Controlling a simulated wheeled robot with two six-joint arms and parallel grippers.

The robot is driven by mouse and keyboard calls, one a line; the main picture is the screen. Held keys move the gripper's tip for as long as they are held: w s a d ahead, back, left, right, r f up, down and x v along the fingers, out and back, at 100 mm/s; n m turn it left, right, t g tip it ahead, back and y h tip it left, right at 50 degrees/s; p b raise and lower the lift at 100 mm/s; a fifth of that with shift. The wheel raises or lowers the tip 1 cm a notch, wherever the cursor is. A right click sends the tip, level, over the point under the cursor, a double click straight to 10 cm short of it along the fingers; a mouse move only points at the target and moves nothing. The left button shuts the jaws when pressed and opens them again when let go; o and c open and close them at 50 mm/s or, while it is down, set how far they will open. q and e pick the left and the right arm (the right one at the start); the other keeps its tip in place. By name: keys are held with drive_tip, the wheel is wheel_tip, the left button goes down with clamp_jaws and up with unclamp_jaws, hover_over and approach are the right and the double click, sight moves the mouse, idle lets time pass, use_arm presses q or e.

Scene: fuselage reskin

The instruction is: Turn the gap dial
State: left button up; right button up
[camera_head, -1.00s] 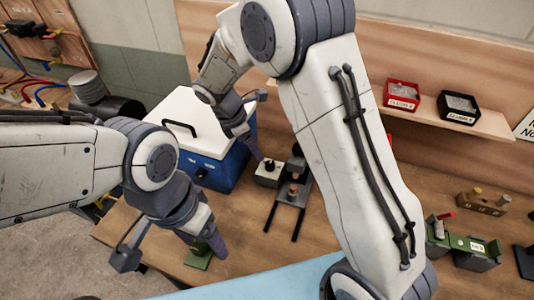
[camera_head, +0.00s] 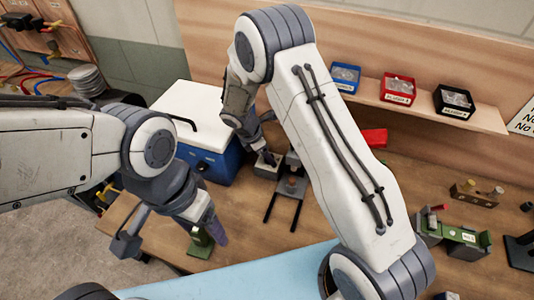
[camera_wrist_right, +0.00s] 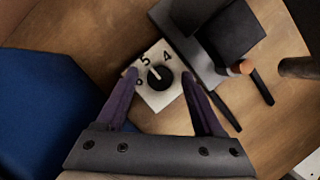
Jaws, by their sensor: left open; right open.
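The gap dial is a black knob (camera_wrist_right: 160,77) on a white square plate marked 4, 5 and 6, seen from above in the right wrist view. Its pointer mark faces near the 5. In the head view its pale box (camera_head: 265,171) sits beside a dark two-pronged fixture. My right gripper (camera_wrist_right: 159,76) is open, one finger on each side of the plate, with the knob between them; whether the fingers touch it I cannot tell. In the head view the right gripper (camera_head: 266,157) is just above the dial box. My left gripper (camera_head: 220,235) is open beside a small green block (camera_head: 200,243).
A blue cooler with a white lid (camera_head: 190,115) stands left of the dial. The dark fixture (camera_head: 290,187) is right of it. Small bins (camera_head: 398,89) stand on the rear shelf. A green device (camera_head: 455,238) is at right. A light-blue surface (camera_head: 240,275) lies in front.

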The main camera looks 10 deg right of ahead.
clamp_jaws()
drive_tip(key=m+g, duration=0.1)
drive_tip(key=m, duration=0.1)
drive_tip(key=shift+w+m, duration=0.15)
drive_tip(key=shift+m, duration=0.25)
drive_tip(key=m+g, duration=0.1)
drive_tip(key=m, duration=0.1)
drive_tip(key=shift+m, duration=0.4)
drive_tip(key=m+g+y+b, duration=0.1)
drive_tip(key=m, duration=0.2)
drive_tip(key=shift+w, duration=0.15)
drive_tip(key=shift+w+m+g+y, duration=0.1)
drive_tip(key=shift+m+g+y, duration=0.3)
drive_tip(key=shift+m, duration=1.2)
drive_tip(key=shift+r, duration=0.1)
